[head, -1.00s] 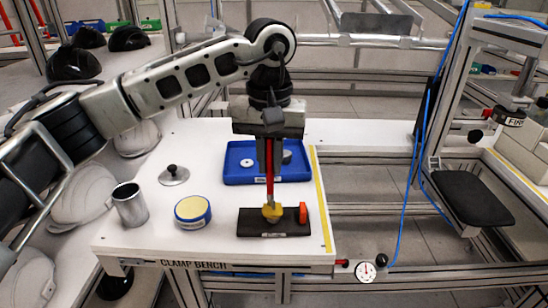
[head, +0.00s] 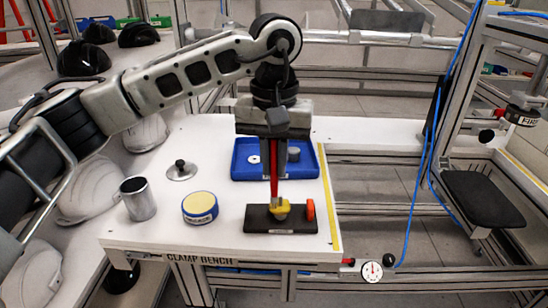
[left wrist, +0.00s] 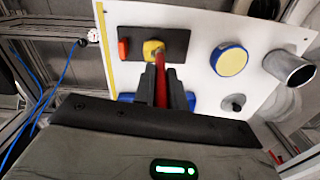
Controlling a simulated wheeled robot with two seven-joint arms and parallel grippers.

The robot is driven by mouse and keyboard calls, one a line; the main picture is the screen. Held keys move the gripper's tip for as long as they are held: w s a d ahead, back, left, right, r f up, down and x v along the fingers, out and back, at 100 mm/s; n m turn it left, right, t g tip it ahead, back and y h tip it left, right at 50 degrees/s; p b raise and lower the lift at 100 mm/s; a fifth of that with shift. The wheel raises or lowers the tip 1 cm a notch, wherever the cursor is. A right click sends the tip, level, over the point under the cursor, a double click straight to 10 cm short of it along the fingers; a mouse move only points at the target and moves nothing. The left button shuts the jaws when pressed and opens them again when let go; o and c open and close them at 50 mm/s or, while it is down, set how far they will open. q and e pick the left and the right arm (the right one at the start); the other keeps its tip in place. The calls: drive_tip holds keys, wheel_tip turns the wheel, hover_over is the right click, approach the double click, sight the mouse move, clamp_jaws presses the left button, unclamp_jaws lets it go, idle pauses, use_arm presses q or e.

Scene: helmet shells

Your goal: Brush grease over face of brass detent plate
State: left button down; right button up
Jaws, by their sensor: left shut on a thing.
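The brass detent plate, a small yellow piece (head: 284,208), stands on a dark flat base (head: 258,224) at the front right of the bench. My left gripper (head: 275,177) points down above it, shut on a brush with a red handle (head: 274,186). The brush's lower end is at the left part of the yellow piece; its bristles are hard to make out, and I cannot tell whether they touch. The left wrist view also shows the red handle (left wrist: 161,82) between the fingers, reaching to the yellow piece (left wrist: 153,49). My right gripper is not in view.
A blue tin with a pale yellow top (head: 200,207) stands left of the base, near a metal cup (head: 139,200) and a knobbed lid (head: 181,172). An orange piece (head: 310,209) stands on the base's right end. A blue tray (head: 240,172) lies behind.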

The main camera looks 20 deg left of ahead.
use_arm(q)
drive_tip(key=shift+s+d, duration=0.25)
drive_tip(key=shift+d, duration=0.2)
drive_tip(key=shift+d, duration=0.1)
drive_tip(key=shift+d, duration=0.25)
drive_tip(key=shift+r, duration=0.15)
wheel_tip(320, 180, up, 7)
drive_tip(key=p, duration=0.5)
idle(0.4)
idle(0.3)
